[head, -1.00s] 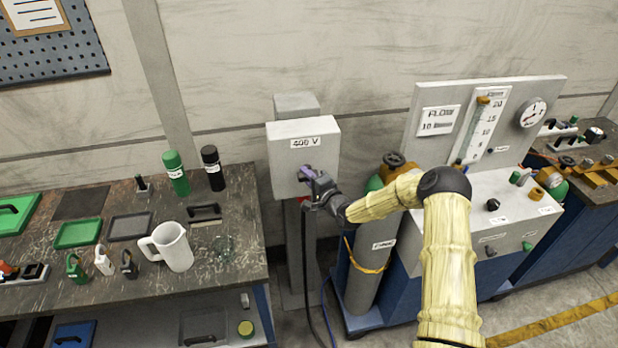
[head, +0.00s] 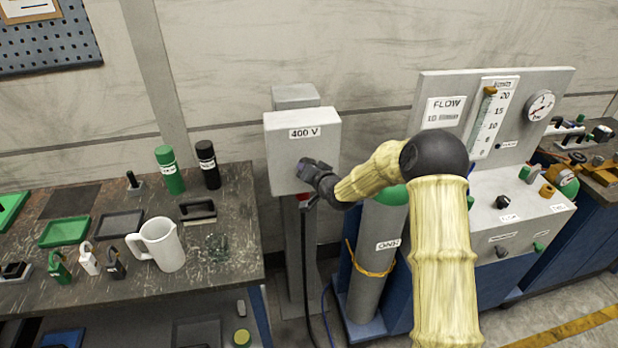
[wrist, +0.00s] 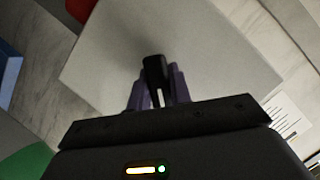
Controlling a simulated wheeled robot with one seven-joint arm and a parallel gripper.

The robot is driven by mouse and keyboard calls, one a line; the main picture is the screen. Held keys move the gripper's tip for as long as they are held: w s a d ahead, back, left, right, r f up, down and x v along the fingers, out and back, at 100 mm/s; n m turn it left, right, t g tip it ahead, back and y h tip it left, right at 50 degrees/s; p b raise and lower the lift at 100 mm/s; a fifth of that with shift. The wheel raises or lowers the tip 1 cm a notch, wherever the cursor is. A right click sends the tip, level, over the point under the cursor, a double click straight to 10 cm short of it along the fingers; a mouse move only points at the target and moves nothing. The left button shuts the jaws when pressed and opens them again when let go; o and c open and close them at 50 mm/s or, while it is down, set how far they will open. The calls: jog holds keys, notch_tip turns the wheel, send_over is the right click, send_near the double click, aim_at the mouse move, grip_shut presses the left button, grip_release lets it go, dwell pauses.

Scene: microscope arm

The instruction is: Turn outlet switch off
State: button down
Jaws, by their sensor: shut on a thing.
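The outlet box (head: 285,140) is a grey box labelled 400 V on a post in the middle of the head view. Its pale front face (wrist: 205,50) fills much of the wrist view. A black switch knob (wrist: 154,70) stands out from that face. My gripper (wrist: 158,88) has purple fingers on both sides of the knob and is shut on it. In the head view my gripper (head: 308,168) is at the lower right of the box front and hides the knob. The knob's exact setting cannot be told.
A workbench (head: 110,290) with a white jug (head: 160,245), padlocks and bottles stands at the left. A grey gas cylinder (head: 378,260) and a blue cabinet with a flow panel (head: 445,110) stand close at the right. Cables hang below the box.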

jog(key=n+h+b, duration=0.1)
jog(key=b, duration=0.1)
jog(key=n+h+b, duration=0.1)
jog(key=n+b, duration=0.1)
jog(key=shift+w+r+b, duration=0.15)
jog(key=shift+w+b, duration=0.05)
jog(key=shift+b, duration=0.2)
jog(key=shift+d+r+n+t+h+b, duration=0.15)
jog(key=shift+n+t+h+b, duration=0.15)
jog(key=shift+n+h+b, duration=0.7)
jog(key=c, duration=1.3)
grip_release()
jog(key=shift+f, duration=0.2)
jog(key=shift+b, duration=0.3)
